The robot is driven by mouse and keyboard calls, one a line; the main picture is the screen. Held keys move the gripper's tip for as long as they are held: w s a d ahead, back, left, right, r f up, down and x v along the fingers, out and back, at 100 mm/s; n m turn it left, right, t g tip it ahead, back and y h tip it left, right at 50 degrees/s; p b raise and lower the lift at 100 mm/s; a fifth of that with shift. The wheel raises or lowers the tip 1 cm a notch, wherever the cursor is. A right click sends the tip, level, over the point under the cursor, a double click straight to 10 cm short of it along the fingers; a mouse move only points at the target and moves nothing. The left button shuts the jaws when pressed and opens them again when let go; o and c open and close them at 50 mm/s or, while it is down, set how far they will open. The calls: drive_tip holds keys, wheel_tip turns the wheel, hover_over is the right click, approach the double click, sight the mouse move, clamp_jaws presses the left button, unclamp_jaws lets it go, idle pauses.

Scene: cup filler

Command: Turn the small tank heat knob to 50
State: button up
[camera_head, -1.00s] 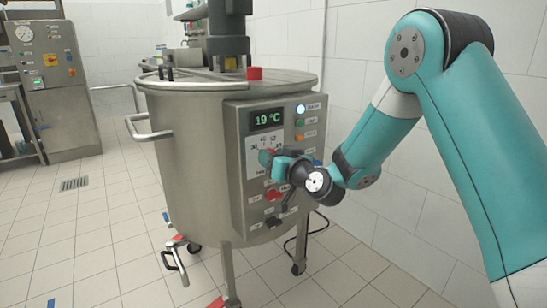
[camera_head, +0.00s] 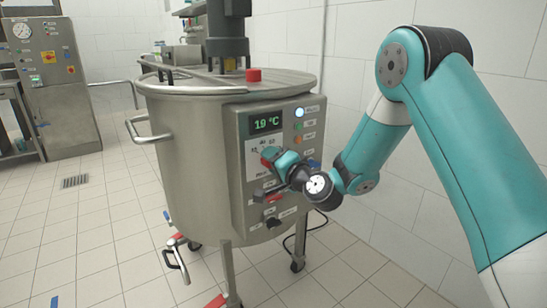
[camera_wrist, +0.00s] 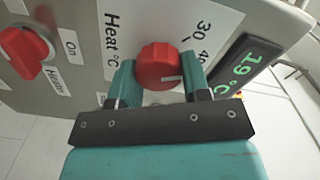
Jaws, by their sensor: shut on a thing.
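The small tank (camera_head: 185,140) is a steel vessel with a control panel (camera_head: 243,190) on its front right. The red heat knob (camera_wrist: 160,64) sits between my two teal fingers in the wrist view, beside the "Heat °C" label. My gripper (camera_wrist: 160,80) is shut on it. Its white mark points right in that view; the scale numbers 30 and 40 show above right, and other numbers are hidden. In the head view my gripper (camera_head: 278,158) covers most of the dial. The display (camera_head: 267,123) reads 19 °C.
A second red knob (camera_wrist: 24,50) marked "On" lies left of the heat knob in the wrist view. Lit buttons (camera_head: 299,113) run down the panel's right side. A tiled wall stands close on the right. A grey cabinet (camera_head: 48,80) is at far left.

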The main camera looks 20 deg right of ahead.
drive_tip(key=m+p, duration=0.2)
drive_tip(key=m, duration=0.4)
drive_tip(key=shift+d+p, duration=0.1)
drive_tip(key=shift+p, duration=0.2)
drive_tip(key=m+p, duration=0.1)
drive_tip(key=m, duration=0.1)
drive_tip(key=m+p, duration=0.1)
drive_tip(key=m, duration=0.1)
drive_tip(key=shift+f+m, duration=0.2)
drive_tip(key=shift+m, duration=0.1)
drive_tip(key=o, duration=0.9)
